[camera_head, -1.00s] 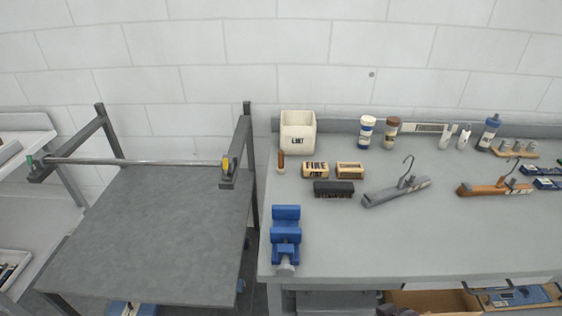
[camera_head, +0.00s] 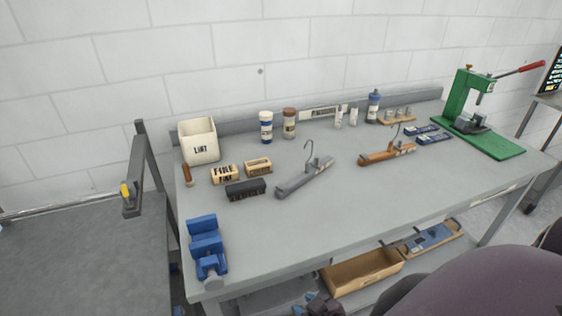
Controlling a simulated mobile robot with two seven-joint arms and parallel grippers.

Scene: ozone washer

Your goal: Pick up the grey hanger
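The grey hanger (camera_head: 304,180) lies on the grey workbench (camera_head: 330,222), near the middle. Its bar slants up to the right and its metal hook stands up toward the wall. Nothing is touching it except the bench. A dark shape at the bottom edge, perhaps my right gripper (camera_head: 322,305), is low in front of the bench and well away from the hanger. It is cut off and too small to tell open from shut. A large purple-grey part at the lower right seems to be my own arm. My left gripper does not show.
A brown wooden hanger (camera_head: 387,153) lies right of the grey one. A black brush (camera_head: 246,189), wooden blocks and a blue vise (camera_head: 207,246) are to the left. Bottles stand behind. A green press (camera_head: 470,115) is at the right. The bench front is clear.

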